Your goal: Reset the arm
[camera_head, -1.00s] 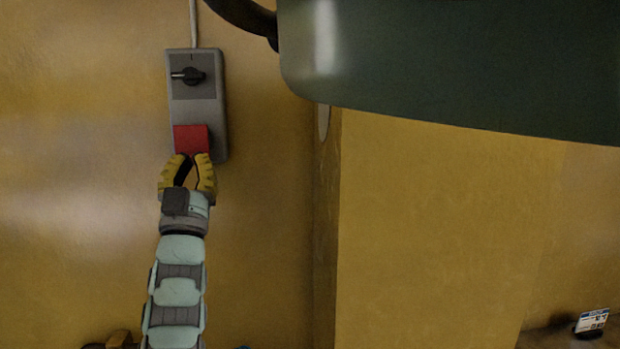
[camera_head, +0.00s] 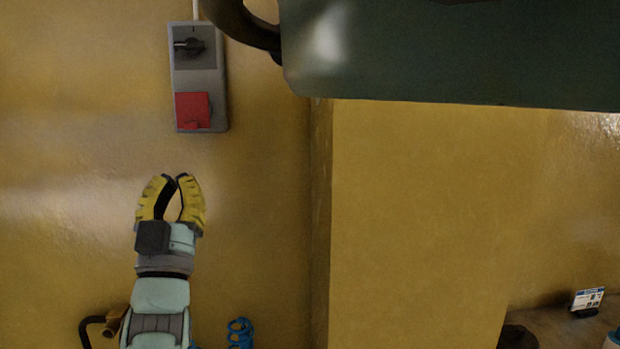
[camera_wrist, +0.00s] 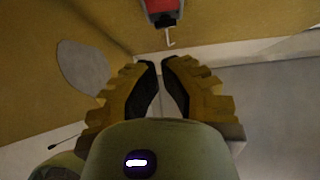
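My gripper (camera_head: 171,178) has yellow ribbed fingers with dark inner pads. Its fingertips nearly meet, with only a slim gap between them and nothing held. It is in front of the yellow wall, below a grey switch box (camera_head: 221,90) and apart from it. The box carries a black rotary knob (camera_head: 188,45) and a red block (camera_head: 193,109) with a small tab at its lower edge. In the wrist view, the fingertips (camera_wrist: 160,61) point up toward the red part (camera_wrist: 162,5), with a pale hook-like piece below it.
A dark green housing (camera_head: 450,60) with a black curved pipe (camera_head: 242,25) overhangs the upper right. A yellow wall corner (camera_head: 321,200) stands right of my arm. A blue coil (camera_head: 240,332) and a brass fitting (camera_head: 112,322) are low near my arm. The wall around my gripper is clear.

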